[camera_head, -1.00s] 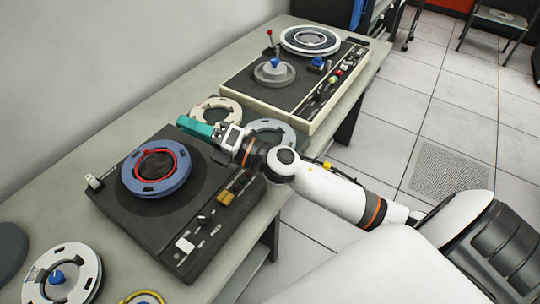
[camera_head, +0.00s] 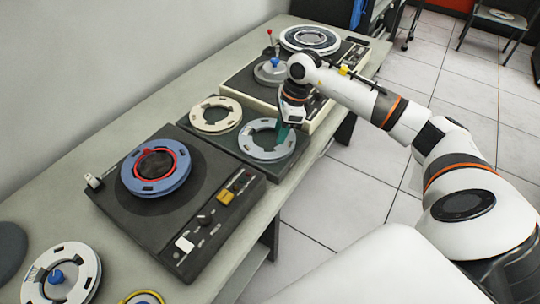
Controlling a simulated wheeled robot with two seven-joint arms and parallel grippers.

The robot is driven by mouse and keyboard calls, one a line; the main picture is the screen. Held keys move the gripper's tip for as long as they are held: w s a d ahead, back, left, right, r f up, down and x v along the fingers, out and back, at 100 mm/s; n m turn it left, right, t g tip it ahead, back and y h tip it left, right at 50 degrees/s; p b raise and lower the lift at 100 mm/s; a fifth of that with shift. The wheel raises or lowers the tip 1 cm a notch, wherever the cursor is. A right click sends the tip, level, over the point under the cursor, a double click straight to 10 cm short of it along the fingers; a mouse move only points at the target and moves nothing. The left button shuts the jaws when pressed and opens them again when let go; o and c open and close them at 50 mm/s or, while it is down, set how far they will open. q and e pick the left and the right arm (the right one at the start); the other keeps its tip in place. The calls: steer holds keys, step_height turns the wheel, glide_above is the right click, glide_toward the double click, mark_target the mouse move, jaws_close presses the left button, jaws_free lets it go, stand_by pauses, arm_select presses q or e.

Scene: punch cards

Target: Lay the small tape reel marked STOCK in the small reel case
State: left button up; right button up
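Two small reels lie side by side between the two tape decks: a cream reel (camera_head: 215,104) and a grey-blue reel (camera_head: 249,150). A dark flat tray or case (camera_head: 284,160) shows beneath and around them. I cannot read a STOCK mark on any reel, nor tell for sure which thing is the small reel case. My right gripper (camera_head: 283,133) points down at the right rim of the grey-blue reel, its teal fingers at or just above it. The wrist hides part of the fingers, so their opening and any grip are unclear. My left gripper is out of view.
The near black deck (camera_head: 208,243) carries a blue reel (camera_head: 157,169) with a red ring. The far deck (camera_head: 235,86) stands behind my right arm, with a large reel (camera_head: 310,39) at its back. A white reel (camera_head: 60,274) lies at the lower left. The bench's left strip is clear.

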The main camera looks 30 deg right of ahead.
mark_target(271, 155)
steer(key=b+x, duration=0.4)
steer(key=x, duration=0.3)
steer(key=shift+b+x, duration=0.8)
steer(key=shift+x, duration=0.1)
steer(key=shift+w+a, duration=0.1)
steer(key=shift+r, duration=0.1)
steer(key=shift+c, duration=0.3)
jaws_close()
steer(key=shift+r, duration=0.1)
steer(key=shift+w+a+p+v, duration=0.1)
steer(key=shift+a+p+v, duration=0.1)
steer(key=shift+p+v, duration=0.6)
steer(key=shift+w+a+p+v, duration=0.1)
steer(key=shift+a+p+v, duration=0.2)
steer(key=shift+v, duration=0.8)
steer(key=shift+w+a+p+v, duration=0.1)
steer(key=shift+p+v, duration=0.55)
steer(key=shift+v, duration=0.3)
steer(key=shift+r, duration=0.15)
